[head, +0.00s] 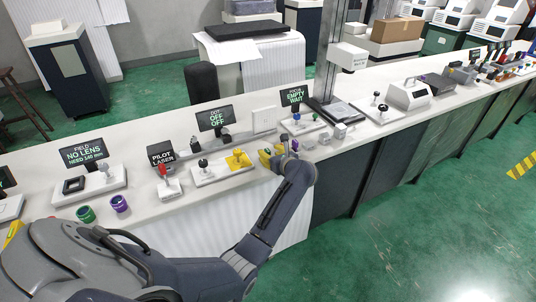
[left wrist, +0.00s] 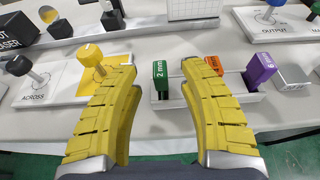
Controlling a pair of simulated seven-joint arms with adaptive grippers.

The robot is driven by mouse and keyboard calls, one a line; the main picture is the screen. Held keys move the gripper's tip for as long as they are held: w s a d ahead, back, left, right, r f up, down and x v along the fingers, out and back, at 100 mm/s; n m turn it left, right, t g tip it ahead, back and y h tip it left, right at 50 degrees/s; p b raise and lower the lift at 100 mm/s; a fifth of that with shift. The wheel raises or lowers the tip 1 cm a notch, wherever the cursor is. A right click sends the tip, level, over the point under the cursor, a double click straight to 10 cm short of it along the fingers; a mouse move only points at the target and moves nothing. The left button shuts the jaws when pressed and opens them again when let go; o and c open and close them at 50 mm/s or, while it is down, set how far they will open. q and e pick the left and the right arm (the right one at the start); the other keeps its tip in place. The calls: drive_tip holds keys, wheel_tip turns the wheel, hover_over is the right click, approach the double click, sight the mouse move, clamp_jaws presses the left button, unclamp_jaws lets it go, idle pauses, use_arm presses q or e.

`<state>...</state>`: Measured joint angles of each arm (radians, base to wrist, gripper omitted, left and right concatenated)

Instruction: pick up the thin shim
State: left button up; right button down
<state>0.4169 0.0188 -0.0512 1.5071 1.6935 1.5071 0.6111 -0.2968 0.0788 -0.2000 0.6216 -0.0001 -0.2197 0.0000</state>
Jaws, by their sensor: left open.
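The green shim (left wrist: 160,74), marked 2 mm, stands upright in a white rack (left wrist: 208,103) in the left wrist view. An orange shim (left wrist: 214,64) with a partly hidden label and a purple shim (left wrist: 260,69), which seems marked 6 mm, stand to its right in the same rack. My left gripper (left wrist: 160,66) is open, with its yellow fingers on either side of the green shim in the picture; contact cannot be told. In the head view the left gripper (head: 275,152) is over the bench's front edge and largely hides the rack. My right gripper is not in view.
A yellow plate with a knob (head: 238,159) is just left of the gripper. A FOCUS screen (head: 293,97) reads EMPTY WAIT behind it. A white grid panel (head: 264,119) stands behind. Green (head: 86,213) and purple (head: 119,203) rings lie at the left of the white bench (head: 215,205).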

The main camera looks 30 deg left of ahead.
use_arm(q)
drive_tip(key=shift+x, duration=1.25)
clamp_jaws()
